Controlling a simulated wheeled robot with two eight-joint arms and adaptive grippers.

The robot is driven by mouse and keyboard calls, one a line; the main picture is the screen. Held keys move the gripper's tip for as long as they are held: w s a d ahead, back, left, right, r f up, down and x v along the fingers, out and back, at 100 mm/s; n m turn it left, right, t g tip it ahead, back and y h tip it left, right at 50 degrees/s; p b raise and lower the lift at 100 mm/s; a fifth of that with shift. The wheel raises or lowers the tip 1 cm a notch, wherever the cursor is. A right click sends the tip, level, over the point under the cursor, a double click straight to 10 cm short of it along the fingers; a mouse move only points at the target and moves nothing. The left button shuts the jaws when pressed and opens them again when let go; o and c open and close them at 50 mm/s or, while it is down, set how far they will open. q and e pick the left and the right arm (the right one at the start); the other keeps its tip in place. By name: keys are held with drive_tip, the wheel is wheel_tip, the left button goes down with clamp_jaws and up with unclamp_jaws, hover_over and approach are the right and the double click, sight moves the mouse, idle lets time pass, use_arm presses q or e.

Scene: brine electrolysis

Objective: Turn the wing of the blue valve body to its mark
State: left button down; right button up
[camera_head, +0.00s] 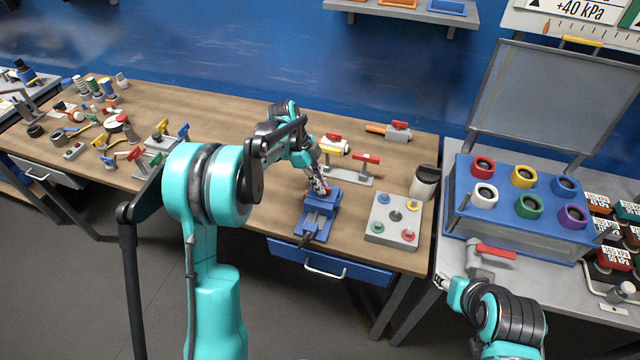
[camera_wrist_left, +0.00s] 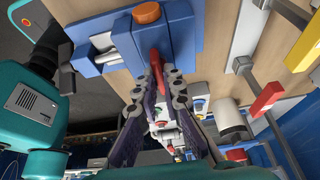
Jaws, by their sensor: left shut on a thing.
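My left gripper (camera_head: 319,186) reaches down over the blue vise (camera_head: 313,222) near the front edge of the wooden bench. In the left wrist view, its fingertips (camera_wrist_left: 158,78) are shut on a red wing (camera_wrist_left: 156,62). The wing stands beside a blue block (camera_wrist_left: 120,40) with an orange round end (camera_wrist_left: 146,12). I cannot clearly tell the valve body from the vise, and no mark can be made out. The fingers hide part of the wing. My right gripper (camera_head: 442,282) is at the lower right, with its tips small and jaw opening unclear.
A grey plate with coloured knobs (camera_head: 396,218) and a dark-lidded cup (camera_head: 424,181) stand right of the vise.

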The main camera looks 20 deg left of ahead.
idle(0.4)
use_arm(q)
drive_tip(key=c, duration=1.6)
unclamp_jaws()
drive_tip(key=shift+c, duration=0.2)
drive_tip(key=v, duration=1.2)
drive_tip(key=shift+d, duration=0.1)
drive_tip(key=s+d+r+n+t+y+b, duration=0.1)
drive_tip(key=s+d+n+t+y, duration=0.1)
drive_tip(key=s+n, duration=0.4)
drive_tip(key=s+d+r+n+t+y, duration=0.15)
drive_tip(key=s+n, duration=0.25)
drive_tip(key=s, duration=0.4)
drive_tip(key=s+d+f+n+t+y+b, duration=0.1)
drive_tip(key=s+f+n+t, duration=0.3)
drive_tip(key=s, duration=0.8)
wheel_tip(320, 180, down, 2)
drive_tip(key=n, duration=0.4)
drive_tip(key=shift+d+f+n, duration=0.2)
drive_tip(key=shift+n, duration=0.1)
